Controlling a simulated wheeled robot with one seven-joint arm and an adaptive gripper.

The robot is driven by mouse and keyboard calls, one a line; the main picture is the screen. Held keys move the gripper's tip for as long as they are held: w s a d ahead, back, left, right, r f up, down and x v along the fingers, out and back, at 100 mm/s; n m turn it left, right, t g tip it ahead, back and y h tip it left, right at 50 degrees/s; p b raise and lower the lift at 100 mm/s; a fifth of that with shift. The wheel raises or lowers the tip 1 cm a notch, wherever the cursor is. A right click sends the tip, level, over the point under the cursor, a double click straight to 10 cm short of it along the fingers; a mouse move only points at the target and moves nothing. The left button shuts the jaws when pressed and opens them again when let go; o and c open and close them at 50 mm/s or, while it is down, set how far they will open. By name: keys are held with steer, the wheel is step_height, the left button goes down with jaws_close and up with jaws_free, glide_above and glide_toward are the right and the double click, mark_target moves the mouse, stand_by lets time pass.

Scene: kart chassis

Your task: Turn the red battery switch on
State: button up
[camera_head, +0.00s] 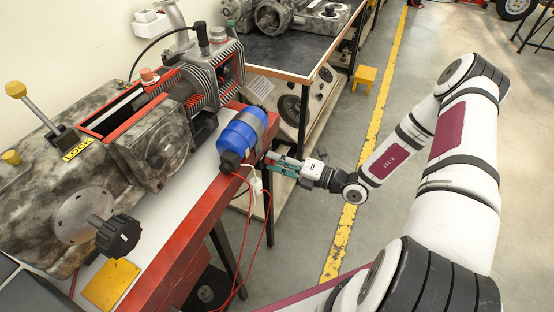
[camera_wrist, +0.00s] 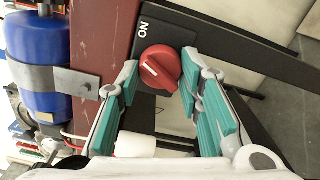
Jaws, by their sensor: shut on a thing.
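The red battery switch (camera_wrist: 160,66) is a round knob with a short white mark, on a black plate (camera_wrist: 178,25) with the letters "ON" near its top. In the wrist view the white mark points to the upper left of the picture, not straight at the letters. My gripper (camera_wrist: 160,70) has one teal-padded finger on each side of the knob and is shut on it. In the head view my gripper (camera_head: 274,163) is at the outer side of the red bench frame, and the knob is hidden or too small to make out there.
A blue cylinder (camera_head: 241,130) with a metal band sits on the red frame (camera_head: 180,240), close beside my gripper; it also shows in the wrist view (camera_wrist: 38,50). Red wires (camera_head: 269,215) hang below. A dark-topped table (camera_head: 290,55) stands behind. The floor to the right is mostly open.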

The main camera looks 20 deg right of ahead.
steer(key=shift+m, duration=1.6)
steer(key=o, duration=1.2)
steer(key=shift+d, duration=0.1)
steer(key=v, duration=1.2)
steer(key=shift+r, duration=0.1)
